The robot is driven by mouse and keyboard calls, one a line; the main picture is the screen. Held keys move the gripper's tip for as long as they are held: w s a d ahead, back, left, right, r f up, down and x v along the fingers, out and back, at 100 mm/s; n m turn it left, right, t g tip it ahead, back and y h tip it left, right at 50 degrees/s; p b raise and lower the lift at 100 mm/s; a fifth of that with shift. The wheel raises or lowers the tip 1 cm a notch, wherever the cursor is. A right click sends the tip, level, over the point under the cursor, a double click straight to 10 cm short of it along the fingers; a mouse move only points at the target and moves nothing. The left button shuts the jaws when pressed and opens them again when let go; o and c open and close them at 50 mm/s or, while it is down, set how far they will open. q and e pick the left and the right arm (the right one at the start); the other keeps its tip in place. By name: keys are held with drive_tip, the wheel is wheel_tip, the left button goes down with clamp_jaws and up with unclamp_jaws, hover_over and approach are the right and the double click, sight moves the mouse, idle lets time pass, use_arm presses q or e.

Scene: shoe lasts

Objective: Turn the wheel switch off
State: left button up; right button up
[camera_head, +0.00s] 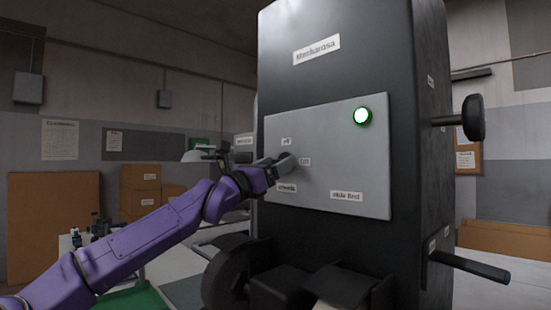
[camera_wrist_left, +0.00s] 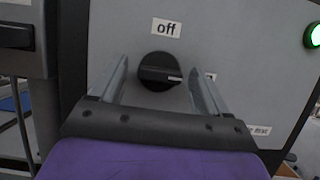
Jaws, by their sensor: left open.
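The wheel switch (camera_wrist_left: 160,71) is a round black knob on the grey panel of the machine, below a white label reading "off" (camera_wrist_left: 166,27). In the left wrist view its pale pointer mark is toward the right. My left gripper (camera_wrist_left: 163,80) is open, with one finger on each side of the knob; I cannot tell whether they touch it. In the head view my left gripper (camera_head: 284,165) is at the left part of the panel (camera_head: 340,150) and hides the knob. My right gripper is not in view.
A lit green light (camera_head: 362,116) is at the panel's upper right. A black hand wheel (camera_head: 473,118) and a lever (camera_head: 470,267) stick out from the machine's right side. Dark rollers (camera_head: 230,280) stand below the panel. Cardboard boxes (camera_head: 140,190) are at the back left.

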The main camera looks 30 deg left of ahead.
use_arm(q)
drive_tip(key=c, duration=1)
drive_tip(key=shift+o, duration=0.2)
drive_tip(key=shift+f+n+b, duration=0.1)
drive_tip(key=shift+n+b, duration=0.2)
drive_tip(key=shift+b, duration=0.25)
drive_tip(key=shift+d+r+n+g+y+b, duration=0.15)
drive_tip(key=shift+n+g+y+b, duration=0.75)
drive_tip(key=shift+n, duration=2.7)
drive_tip(key=shift+d+r+n+g+y+b, duration=0.15)
drive_tip(key=shift+n+y+b, duration=1.55)
drive_tip(key=shift+n, duration=1.9)
drive_tip(key=shift+r+n+g+y+b, duration=0.15)
drive_tip(key=shift+n+g+y+b, duration=0.7)
drive_tip(key=shift+n, duration=2.75)
drive_tip(key=shift+t+y, duration=0.3)
drive_tip(key=shift+y, duration=0.35)
